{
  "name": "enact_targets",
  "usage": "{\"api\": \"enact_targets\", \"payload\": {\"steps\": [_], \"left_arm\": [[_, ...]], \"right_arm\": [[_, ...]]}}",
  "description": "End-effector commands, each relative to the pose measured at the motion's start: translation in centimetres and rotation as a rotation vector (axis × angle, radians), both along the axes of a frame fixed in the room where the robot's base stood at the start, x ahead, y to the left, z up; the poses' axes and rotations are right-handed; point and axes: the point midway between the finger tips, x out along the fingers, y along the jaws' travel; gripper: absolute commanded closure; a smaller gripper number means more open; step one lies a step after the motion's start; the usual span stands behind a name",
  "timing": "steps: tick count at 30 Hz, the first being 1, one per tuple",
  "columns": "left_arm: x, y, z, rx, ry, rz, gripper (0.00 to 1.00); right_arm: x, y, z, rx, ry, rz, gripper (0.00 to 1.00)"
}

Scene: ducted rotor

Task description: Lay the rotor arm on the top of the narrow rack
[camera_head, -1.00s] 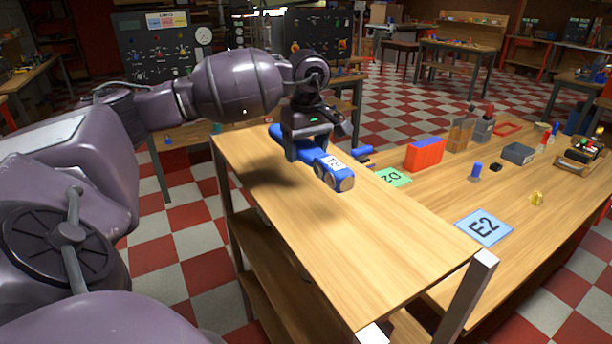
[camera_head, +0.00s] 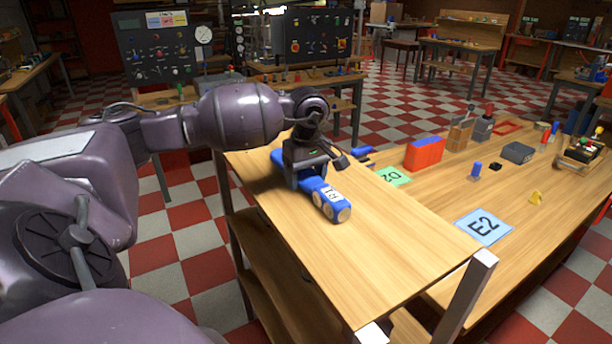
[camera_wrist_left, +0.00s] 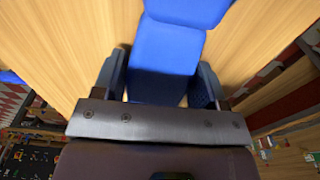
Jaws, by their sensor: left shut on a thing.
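The rotor arm (camera_head: 325,201) is a blue bar with a white label and round pale faces at its near end. It is over the wooden top of the narrow rack (camera_head: 350,265), very low or touching; I cannot tell which. My left gripper (camera_head: 310,180) is shut around the middle of the rotor arm from above. In the left wrist view the blue rotor arm (camera_wrist_left: 168,50) lies between the two dark fingers (camera_wrist_left: 160,85), with wood behind it. The far part of the rotor arm is partly hidden by the gripper. My right gripper does not show.
A lower workbench (camera_head: 440,190) adjoins the rack on the right. It holds a green card (camera_head: 393,176), a blue E2 card (camera_head: 484,228), a red block (camera_head: 424,153) and a small blue part (camera_head: 475,170). The near part of the rack top is clear.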

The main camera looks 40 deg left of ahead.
Motion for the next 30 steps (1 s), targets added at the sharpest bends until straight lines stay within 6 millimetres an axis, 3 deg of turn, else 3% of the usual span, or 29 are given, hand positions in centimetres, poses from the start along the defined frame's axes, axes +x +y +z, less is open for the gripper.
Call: {"api": "enact_targets", "payload": {"steps": [1, 2, 7, 19, 30], "left_arm": [[0.0, 0.0, -0.2, 0.0, 0.0, 0.0, 0.67], [0.0, 0.0, -0.3, 0.0, 0.001, 0.0, 0.33], [0.0, 0.0, -0.1, 0.0, 0.0, 0.0, 0.09], [0.1, 0.0, 0.7, 0.0, -0.002, 0.0, 0.09], [0.0, -0.3, 7.2, 0.001, -0.004, 0.001, 0.09]], "right_arm": [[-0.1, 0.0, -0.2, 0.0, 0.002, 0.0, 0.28], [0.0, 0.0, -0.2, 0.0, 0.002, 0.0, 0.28], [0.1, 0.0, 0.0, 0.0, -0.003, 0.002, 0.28], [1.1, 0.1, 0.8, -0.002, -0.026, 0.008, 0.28], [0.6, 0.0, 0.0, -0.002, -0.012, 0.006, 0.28]]}}
